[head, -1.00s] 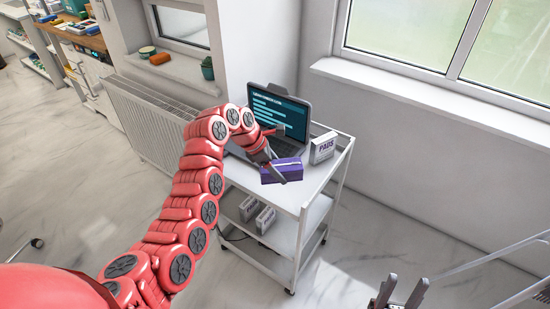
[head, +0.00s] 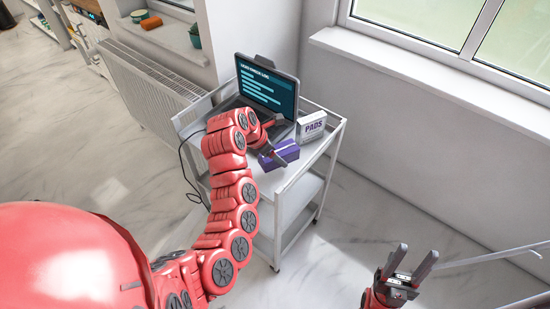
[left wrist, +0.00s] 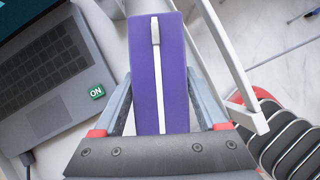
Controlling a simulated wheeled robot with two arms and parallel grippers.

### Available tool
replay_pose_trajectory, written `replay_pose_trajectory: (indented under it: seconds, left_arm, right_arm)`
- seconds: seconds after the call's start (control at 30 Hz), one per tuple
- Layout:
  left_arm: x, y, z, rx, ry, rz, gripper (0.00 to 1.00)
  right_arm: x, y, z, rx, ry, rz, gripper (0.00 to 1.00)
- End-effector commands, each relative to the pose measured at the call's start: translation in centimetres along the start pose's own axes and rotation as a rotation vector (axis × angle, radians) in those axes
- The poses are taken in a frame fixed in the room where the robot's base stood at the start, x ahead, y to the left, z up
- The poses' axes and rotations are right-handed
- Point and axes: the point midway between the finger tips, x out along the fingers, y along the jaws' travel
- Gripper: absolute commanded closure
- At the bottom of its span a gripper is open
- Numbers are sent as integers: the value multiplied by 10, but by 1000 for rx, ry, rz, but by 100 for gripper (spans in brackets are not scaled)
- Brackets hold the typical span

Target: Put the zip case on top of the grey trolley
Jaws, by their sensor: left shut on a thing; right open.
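The purple zip case (head: 286,153) is in my left gripper (head: 274,155) over the top of the grey trolley (head: 274,190). In the left wrist view the case (left wrist: 174,80) lies between the two fingers (left wrist: 160,105), with its pale zip running along its length. The left gripper is shut on it. I cannot tell whether the case touches the trolley top. My right gripper (head: 410,265) is open and empty at the lower right, away from the trolley.
An open laptop (head: 268,88) stands on the trolley top behind the case. A white box marked PADS (head: 311,127) stands to the right of it. A radiator (head: 150,95) is on the wall at left. The trolley top's near part is bare.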

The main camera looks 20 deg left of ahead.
Motion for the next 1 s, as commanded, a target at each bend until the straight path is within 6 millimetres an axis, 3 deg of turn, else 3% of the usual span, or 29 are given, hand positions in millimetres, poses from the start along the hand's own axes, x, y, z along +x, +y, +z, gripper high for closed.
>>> replay_pose_trajectory:
  seconds: [0.4, 0.73, 0.77, 0.9, 1.0]
  left_arm:
    - [44, 1, -26, 0, -2, 3, 85]
    - [48, 1, -27, 2, -3, 4, 85]
    - [49, 1, -27, 2, -3, 3, 24]
    - [48, 1, -27, 2, -3, 4, 0]
    - [48, 1, -27, 1, -3, 4, 0]
  right_arm:
    - [14, 1, -2, 0, 0, 0, 50]
    - [12, 1, -2, 0, 0, 0, 50]
    - [12, 1, -2, 0, 1, 0, 50]
    - [12, 1, -2, 0, 1, 0, 50]
    - [12, 1, -2, 0, 1, 0, 50]
